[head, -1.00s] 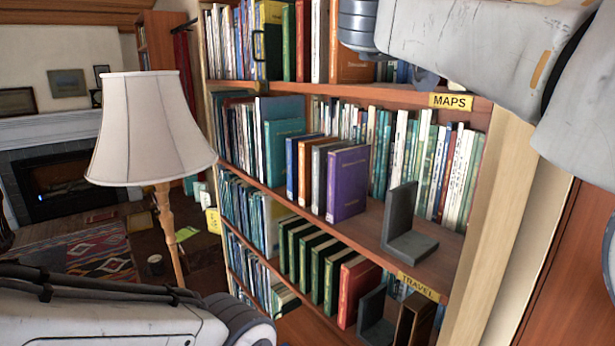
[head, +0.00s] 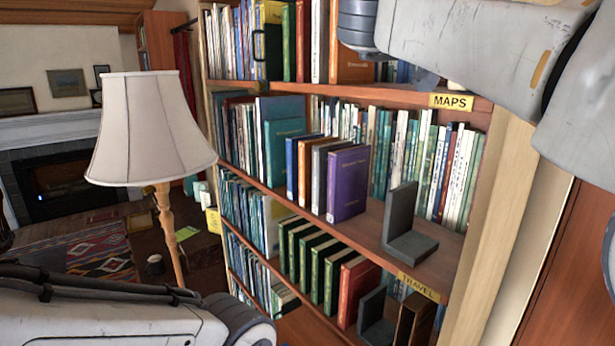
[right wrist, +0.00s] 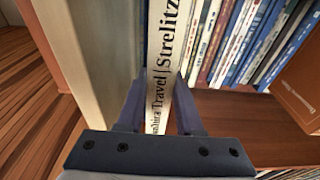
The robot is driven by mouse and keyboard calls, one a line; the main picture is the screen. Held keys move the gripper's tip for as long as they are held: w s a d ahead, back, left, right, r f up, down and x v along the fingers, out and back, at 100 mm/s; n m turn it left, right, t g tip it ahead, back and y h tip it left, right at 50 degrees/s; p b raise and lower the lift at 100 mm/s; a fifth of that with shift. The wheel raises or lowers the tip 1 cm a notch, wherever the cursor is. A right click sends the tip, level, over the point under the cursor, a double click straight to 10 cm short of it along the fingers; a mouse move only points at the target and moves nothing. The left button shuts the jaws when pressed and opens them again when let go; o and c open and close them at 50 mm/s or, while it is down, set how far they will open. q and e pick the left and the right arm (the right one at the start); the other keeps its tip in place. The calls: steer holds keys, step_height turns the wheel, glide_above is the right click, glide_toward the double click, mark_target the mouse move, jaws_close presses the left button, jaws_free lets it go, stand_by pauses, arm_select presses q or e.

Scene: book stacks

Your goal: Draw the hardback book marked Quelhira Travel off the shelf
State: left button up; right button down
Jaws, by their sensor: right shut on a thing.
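The Quelhira Travel hardback (right wrist: 166,40) shows in the right wrist view as a pale, upright spine with dark lettering. My right gripper (right wrist: 161,95) is shut on this book, with one finger on each side of the spine. In the head view my right arm comes in at the top right, and I cannot make out its gripper or the book. My left arm crosses the bottom left of the head view, but its gripper is out of the picture.
In the right wrist view a wooden upright (right wrist: 75,40) stands left of the book; several books (right wrist: 225,45) and an orange-brown book (right wrist: 300,92) stand to its right. In the head view are the full bookcase, a purple book (head: 348,183), a grey bookend (head: 402,225) and a lamp (head: 148,130).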

steer(key=shift+s+r, duration=0.1)
steer(key=shift+r, duration=0.15)
steer(key=shift+s+r+p, duration=0.15)
steer(key=shift+r+p, duration=0.35)
steer(key=shift+p, duration=0.1)
steer(key=r+v, duration=0.3)
steer(key=v, duration=1.5)
steer(key=shift+s+a+f+p, duration=0.25)
steer(key=shift+a+f+p, duration=0.05)
steer(key=shift+a+p, duration=0.15)
